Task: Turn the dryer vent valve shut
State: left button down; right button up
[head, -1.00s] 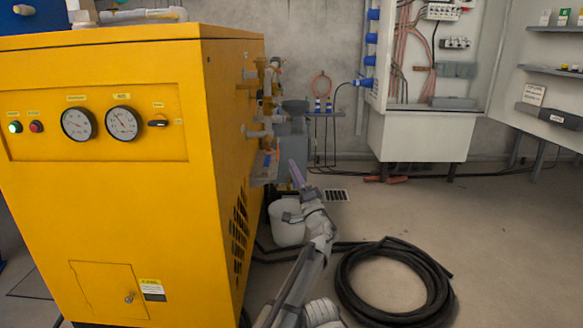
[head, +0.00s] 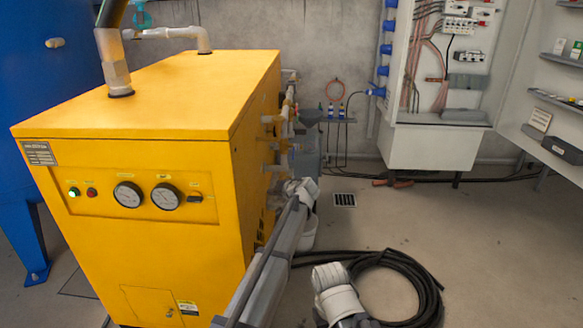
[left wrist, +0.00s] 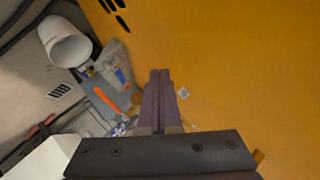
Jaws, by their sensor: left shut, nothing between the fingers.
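The yellow dryer (head: 140,150) stands at the left of the head view. Several valves and pipe stubs (head: 272,146) stick out of its right side; which one is the vent valve I cannot tell. In the left wrist view, my left gripper (left wrist: 160,85) has its two fingers together and empty, close to the yellow panel (left wrist: 240,70). An orange lever (left wrist: 107,100) shows just left of the fingers, apart from them in the picture. A brass-coloured piece (left wrist: 136,98) is partly hidden by the fingers. In the head view my left arm runs along the dryer's side and its fingers are hidden.
A white bucket (left wrist: 67,46) stands on the floor below the valves. A coiled black hose (head: 425,285) lies right of my arm. A floor drain (head: 344,200) is behind it. An open electrical cabinet (head: 440,140) stands at the back. Floor to the right is clear.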

pick_arm(q)
jog(key=d+r+n+g+h+p, duration=0.1)
jog(key=d+r+g+h+p, duration=0.2)
jog(key=d+r+h+p, duration=0.3)
notch_tip(320, 180, up, 4)
jog(key=h+p, duration=0.1)
jog(key=p, duration=0.8)
jog(key=shift+s+d+r+n+h+p, duration=0.15)
jog(key=shift+s+r+n+h+p, duration=0.15)
jog(key=shift+s+p, duration=0.1)
pick_arm(e)
notch_tip(320, 180, up, 18)
jog(key=shift+r, duration=0.15)
pick_arm(q)
jog(key=shift+w+f, duration=0.1)
jog(key=shift+f, duration=0.05)
jog(key=b+x, duration=1.2)
jog(key=x, duration=0.1)
jog(key=shift+w+f, duration=0.2)
jog(key=shift+f, duration=0.15)
pick_arm(e)
notch_tip(320, 180, down, 12)
